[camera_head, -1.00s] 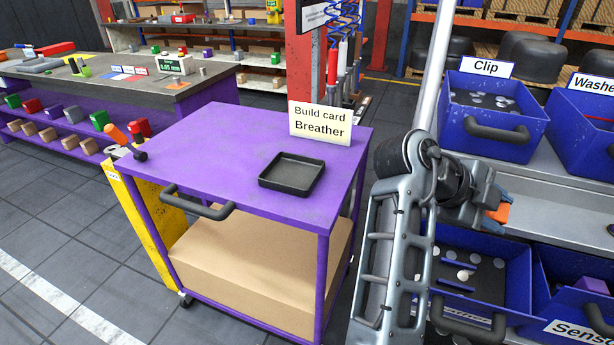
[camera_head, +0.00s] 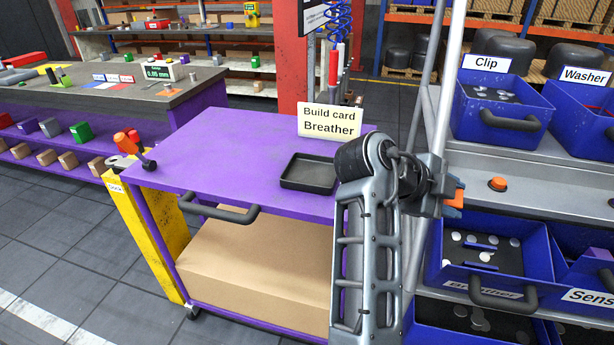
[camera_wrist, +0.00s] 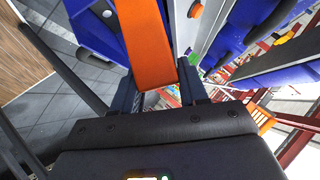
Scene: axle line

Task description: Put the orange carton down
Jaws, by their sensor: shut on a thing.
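My gripper (camera_head: 438,200) is shut on the orange carton (camera_head: 455,198), which shows only as a small orange end past the jaws in the head view. In the wrist view the orange carton (camera_wrist: 147,42) stands out long between the two dark fingers of my gripper (camera_wrist: 160,88). It is held in the air in front of the blue-bin rack, right of the purple cart (camera_head: 215,150). My arm covers the cart's right side.
The cart's top carries a black tray (camera_head: 308,172) and a "Build card Breather" sign (camera_head: 329,120); its left and middle are bare. Blue bins labelled Clip (camera_head: 497,118) and Washer (camera_head: 584,122) stand right. An orange button (camera_head: 497,184) sits on the rack ledge.

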